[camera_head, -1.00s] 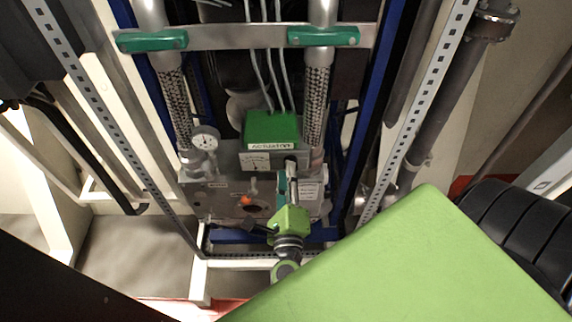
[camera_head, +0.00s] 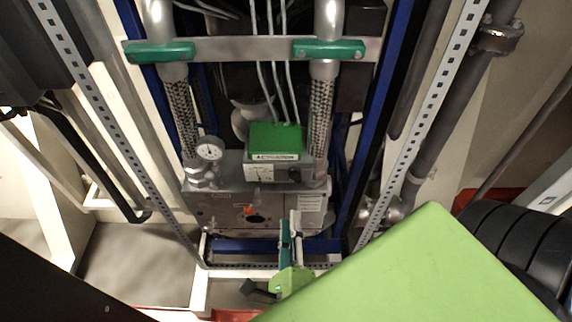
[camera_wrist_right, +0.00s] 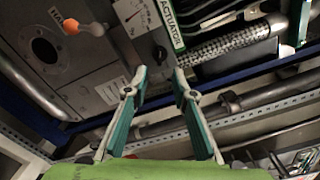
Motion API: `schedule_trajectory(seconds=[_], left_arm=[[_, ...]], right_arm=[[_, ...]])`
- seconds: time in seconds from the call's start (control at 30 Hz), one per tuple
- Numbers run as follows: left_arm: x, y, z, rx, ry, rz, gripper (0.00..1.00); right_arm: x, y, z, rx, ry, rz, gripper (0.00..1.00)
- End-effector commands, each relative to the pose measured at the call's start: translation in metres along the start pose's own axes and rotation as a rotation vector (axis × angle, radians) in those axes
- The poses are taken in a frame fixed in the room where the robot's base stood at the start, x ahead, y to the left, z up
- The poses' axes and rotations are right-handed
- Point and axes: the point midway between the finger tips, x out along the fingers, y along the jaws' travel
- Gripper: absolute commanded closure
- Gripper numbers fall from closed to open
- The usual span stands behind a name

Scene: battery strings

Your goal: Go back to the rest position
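My right gripper (camera_head: 291,232), green with pale fingers, is in front of the lower edge of a grey metal panel (camera_head: 225,212) in the head view. In the right wrist view its two fingers (camera_wrist_right: 160,82) stand apart with nothing between them. Above it is a green-topped actuator box (camera_head: 275,138) with a black knob, which also shows in the right wrist view (camera_wrist_right: 158,52). An orange-tipped lever (camera_head: 250,210) sits on the panel, also seen in the right wrist view (camera_wrist_right: 71,27). My left gripper is not in view.
A round gauge (camera_head: 209,149) and two braided hoses rise above the panel. Perforated metal rails (camera_head: 420,125) and a grey pipe (camera_head: 445,110) flank it on the right. A white frame bar (camera_head: 201,285) stands below the panel.

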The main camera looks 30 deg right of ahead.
Motion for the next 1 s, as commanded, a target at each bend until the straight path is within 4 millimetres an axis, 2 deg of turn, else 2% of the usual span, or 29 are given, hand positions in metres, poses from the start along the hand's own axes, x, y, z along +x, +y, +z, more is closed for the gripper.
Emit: schedule_trajectory(seconds=[0.23, 0.33, 0.37, 0.47, 0.5, 0.57, 0.6, 0.67, 0.7, 0.77, 0.8, 0.87, 0.9, 0.97, 1.0], left_arm=[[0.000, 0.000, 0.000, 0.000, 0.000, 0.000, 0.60], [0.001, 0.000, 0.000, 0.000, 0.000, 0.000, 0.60], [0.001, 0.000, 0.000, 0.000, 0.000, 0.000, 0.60], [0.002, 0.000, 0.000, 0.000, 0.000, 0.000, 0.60], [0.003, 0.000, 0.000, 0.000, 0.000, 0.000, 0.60], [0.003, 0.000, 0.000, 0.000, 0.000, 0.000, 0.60], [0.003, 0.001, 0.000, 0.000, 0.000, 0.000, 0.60], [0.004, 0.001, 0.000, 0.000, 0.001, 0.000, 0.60], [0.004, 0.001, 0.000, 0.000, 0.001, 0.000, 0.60], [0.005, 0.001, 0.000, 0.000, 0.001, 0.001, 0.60], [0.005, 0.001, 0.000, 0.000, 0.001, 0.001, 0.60], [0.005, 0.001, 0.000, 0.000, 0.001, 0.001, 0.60], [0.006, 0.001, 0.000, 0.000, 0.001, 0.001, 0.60], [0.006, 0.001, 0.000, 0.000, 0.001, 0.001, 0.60], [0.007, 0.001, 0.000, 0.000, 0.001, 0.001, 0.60]], right_arm=[[0.000, 0.002, 0.001, -0.011, -0.007, 0.003, 0.76], [0.000, 0.022, 0.006, -0.103, -0.067, 0.032, 0.76], [0.000, 0.034, 0.008, -0.155, -0.101, 0.048, 0.76], [-0.006, 0.092, 0.014, -0.405, -0.258, 0.128, 0.76], [-0.012, 0.120, 0.012, -0.524, -0.332, 0.168, 0.76], [-0.022, 0.164, 0.003, -0.707, -0.445, 0.231, 0.76], [-0.031, 0.193, -0.007, -0.824, -0.518, 0.275, 0.76], [-0.044, 0.231, -0.027, -0.989, -0.619, 0.340, 0.76], [-0.054, 0.255, -0.042, -1.094, -0.687, 0.384, 0.76], [-0.070, 0.288, -0.072, -1.243, -0.785, 0.455, 0.76], [-0.081, 0.307, -0.093, -1.338, -0.850, 0.504, 0.76], [-0.098, 0.331, -0.128, -1.473, -0.947, 0.578, 0.76], [-0.110, 0.345, -0.154, -1.558, -1.012, 0.632, 0.76], [-0.128, 0.361, -0.193, -1.677, -1.111, 0.712, 0.76], [-0.140, 0.368, -0.220, -1.750, -1.176, 0.769, 0.76]])
